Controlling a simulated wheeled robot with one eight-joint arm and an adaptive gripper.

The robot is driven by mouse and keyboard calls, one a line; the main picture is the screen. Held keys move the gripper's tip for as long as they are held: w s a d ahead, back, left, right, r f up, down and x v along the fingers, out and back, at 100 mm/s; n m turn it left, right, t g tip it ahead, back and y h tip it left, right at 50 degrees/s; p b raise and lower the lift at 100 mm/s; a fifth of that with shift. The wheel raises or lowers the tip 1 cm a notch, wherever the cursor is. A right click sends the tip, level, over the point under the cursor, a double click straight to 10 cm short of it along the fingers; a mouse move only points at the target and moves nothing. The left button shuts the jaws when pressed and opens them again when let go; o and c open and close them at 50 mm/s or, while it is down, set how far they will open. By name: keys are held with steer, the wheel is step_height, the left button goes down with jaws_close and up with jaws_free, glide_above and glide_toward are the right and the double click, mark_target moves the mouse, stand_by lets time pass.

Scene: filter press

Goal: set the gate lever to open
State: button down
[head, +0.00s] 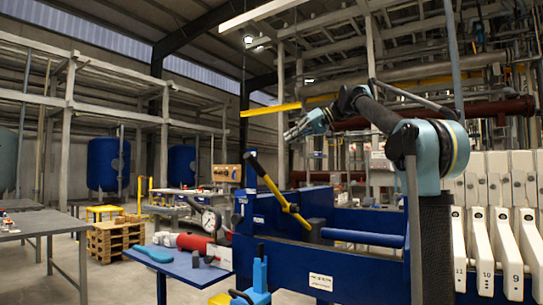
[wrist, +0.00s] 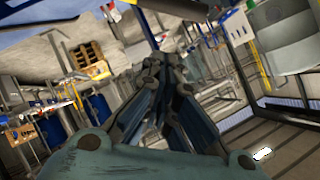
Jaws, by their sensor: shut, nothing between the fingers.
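A yellow lever with a black grip (head: 283,200) stands tilted on the blue press frame (head: 330,265) in the head view; it looks like the gate lever. Its black grip end is up and to the left, and its lower end is at the right. I cannot read any open or closed mark by it. My gripper (head: 289,136) is up in the air, above and to the right of the lever's grip, apart from it. In the wrist view my gripper (wrist: 152,66) has its fingers together with nothing held. I cannot make out the lever surely in the wrist view.
Numbered white filter plates (head: 481,250) stand at the right. A blue side shelf (head: 178,268) holds a blue-handled tool and a red cylinder (head: 194,242), with a round gauge (head: 209,220) beside it. A grey table (head: 35,226) and wooden pallets (head: 115,238) are at the left. Open floor lies between.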

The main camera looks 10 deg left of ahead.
steer(key=s+d+f+x, duration=0.1)
steer(key=s+x, duration=0.1)
steer(key=x, duration=1.1)
steer(key=shift+f, duration=0.35)
